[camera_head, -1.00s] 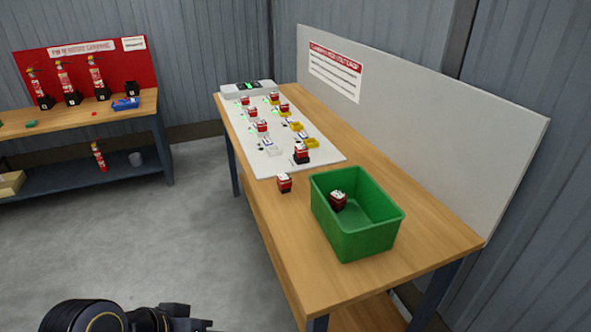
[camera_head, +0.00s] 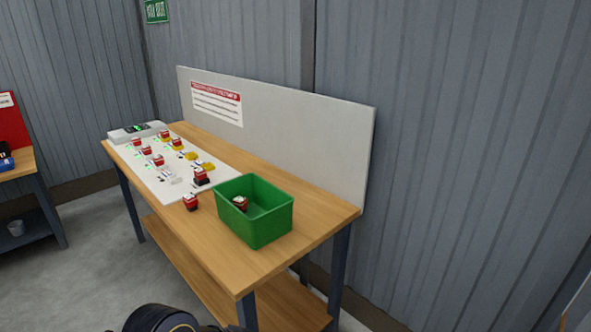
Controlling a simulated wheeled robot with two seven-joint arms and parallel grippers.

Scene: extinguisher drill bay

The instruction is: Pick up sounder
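Several small red-and-white units that look like sounders are on the workbench. One sounder (camera_head: 191,202) stands on the bare wood at the front edge of the white board (camera_head: 150,182). Another sounder (camera_head: 240,203) is inside the green bin (camera_head: 268,227). A further one with a dark base (camera_head: 201,176) is at the near right corner of the board. More sit in rows farther back on the board. A black part of my arm shows at the bottom edge, but neither gripper's fingers are in view.
The wooden workbench (camera_head: 310,222) has a grey back panel (camera_head: 300,130) with a red-headed notice (camera_head: 216,103). A grey box with a green display (camera_head: 137,132) is at its far end. A second bench (camera_head: 25,168) is at far left. The floor between them is clear.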

